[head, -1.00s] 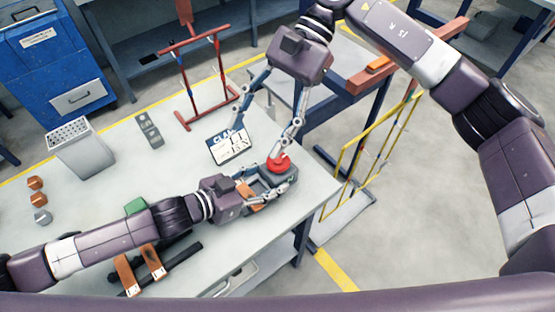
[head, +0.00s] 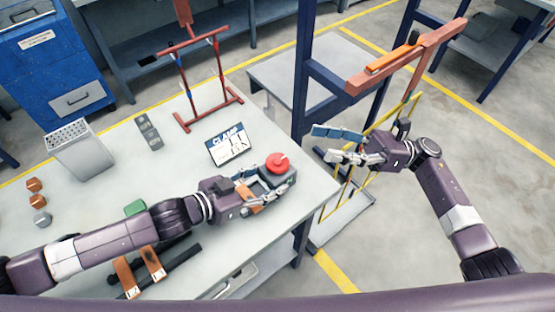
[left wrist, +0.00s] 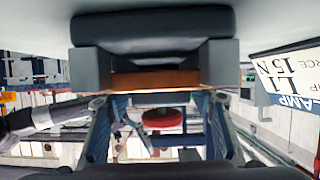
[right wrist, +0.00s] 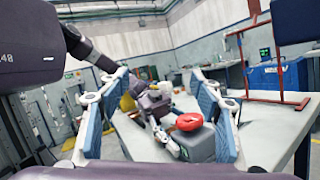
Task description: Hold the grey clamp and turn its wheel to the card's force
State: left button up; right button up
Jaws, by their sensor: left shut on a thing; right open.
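The grey clamp (head: 288,178) sits near the right edge of the table, its red wheel (head: 277,162) on top. My left gripper (head: 260,194) is shut on it from the left, with an orange-brown piece between the fingers. In the left wrist view the clamp (left wrist: 150,32) fills the upper middle, upside down. My right gripper (head: 325,144) is open and empty, off the table's right side. The right wrist view shows the clamp (right wrist: 200,143) and wheel (right wrist: 190,121) beyond its fingers. The card (head: 230,146) stands behind the clamp; the left wrist view reads "L1", "15 N".
A red rack (head: 208,85) stands at the back of the table. A grey perforated box (head: 80,150), a grey switch-like block (head: 149,131) and several small nuts lie left. Dark bars with orange straps (head: 140,268) lie in front. A yellow rail frame (head: 350,180) stands near my right gripper.

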aim_at(278, 161)
jog(key=f+t+h, duration=0.1)
jog(key=f, duration=0.2)
jog(key=f+t+h, duration=0.1)
jog(key=f, duration=0.2)
jog(key=d+f+n+t+h, duration=0.1)
jog(key=f, duration=0.2)
jog(key=shift+w+t+h, duration=0.15)
jog(key=shift+t+h, duration=0.15)
jog(key=shift+t, duration=0.1)
jog(key=shift+a+f, duration=0.1)
jog(key=shift+f, duration=0.05)
jog(key=a, duration=0.4)
jog(key=w+a, duration=0.1)
jog(key=a, duration=0.2)
jog(key=w+a, duration=0.1)
jog(key=a, duration=0.3)
jog(key=shift+a, duration=0.3)
jog(key=c, duration=1.2)
jog(key=shift+t, duration=0.3)
